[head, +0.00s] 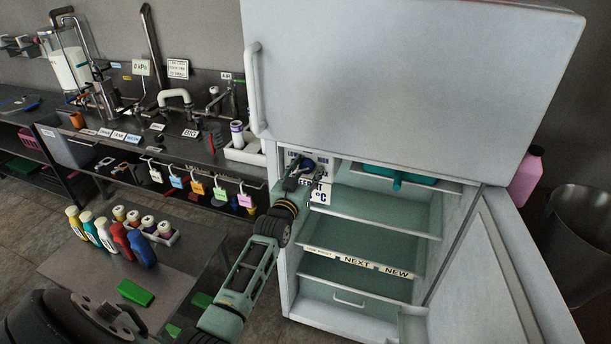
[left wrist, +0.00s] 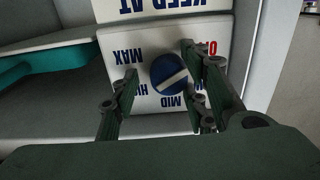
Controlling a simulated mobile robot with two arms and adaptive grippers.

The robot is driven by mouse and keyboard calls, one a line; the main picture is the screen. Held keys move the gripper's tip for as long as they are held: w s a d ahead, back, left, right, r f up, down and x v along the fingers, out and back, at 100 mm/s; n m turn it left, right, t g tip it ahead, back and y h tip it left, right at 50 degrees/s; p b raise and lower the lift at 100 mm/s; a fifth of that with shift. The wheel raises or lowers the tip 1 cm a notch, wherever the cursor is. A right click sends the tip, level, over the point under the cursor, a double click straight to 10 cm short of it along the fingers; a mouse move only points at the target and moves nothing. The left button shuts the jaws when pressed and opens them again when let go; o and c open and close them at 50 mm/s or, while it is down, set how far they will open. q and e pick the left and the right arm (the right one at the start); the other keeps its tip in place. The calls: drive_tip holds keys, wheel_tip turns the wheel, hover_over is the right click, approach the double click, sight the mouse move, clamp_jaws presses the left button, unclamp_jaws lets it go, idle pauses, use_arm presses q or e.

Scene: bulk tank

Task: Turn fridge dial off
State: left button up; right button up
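I cannot tell which end of the bar points. My left gripper (left wrist: 163,88) is open, its fingers on either side of the dial with gaps showing. In the head view the left gripper (head: 298,174) is at the dial (head: 308,163). My right gripper is not in view.
The fridge's upper door (head: 400,70) is shut; its lower door (head: 505,265) stands open at right. Shelves (head: 385,210) lie right of the dial, with a teal item (head: 400,178) on top. A bench (head: 200,150) with pipes is at left; a low table (head: 80,262) holds bottles.

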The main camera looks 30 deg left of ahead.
use_arm(q)
drive_tip(key=v, duration=1.2)
drive_tip(key=s+d+f+m+g+h, duration=0.1)
drive_tip(key=s+d+f+g, duration=0.3)
drive_tip(key=f, duration=0.9)
drive_tip(key=s+d+f+m+g+h, duration=0.1)
drive_tip(key=s+d+f+g, duration=0.15)
drive_tip(key=s+f, duration=0.65)
drive_tip(key=s+d+f+g+h, duration=0.15)
drive_tip(key=d+f, duration=0.25)
drive_tip(key=f, duration=1.2)
drive_tip(key=s+d+f+m+g, duration=0.1)
drive_tip(key=s+f+g, duration=0.2)
drive_tip(key=s+f, duration=0.3)
drive_tip(key=s+d+f+m+g+b, duration=0.1)
drive_tip(key=s+f, duration=0.5)
drive_tip(key=s, duration=1.1)
drive_tip(key=s+d+f+m+g, duration=0.1)
drive_tip(key=s+d+f+g, duration=0.2)
drive_tip(key=s, duration=0.9)
wheel_tip(320, 180, down, 3)
drive_tip(key=shift+f+g+b, duration=0.1)
drive_tip(key=shift+g+b, duration=0.2)
drive_tip(key=shift+g, duration=0.5)
drive_tip(key=shift+d+h, duration=0.1)
drive_tip(key=shift+h, duration=0.15)
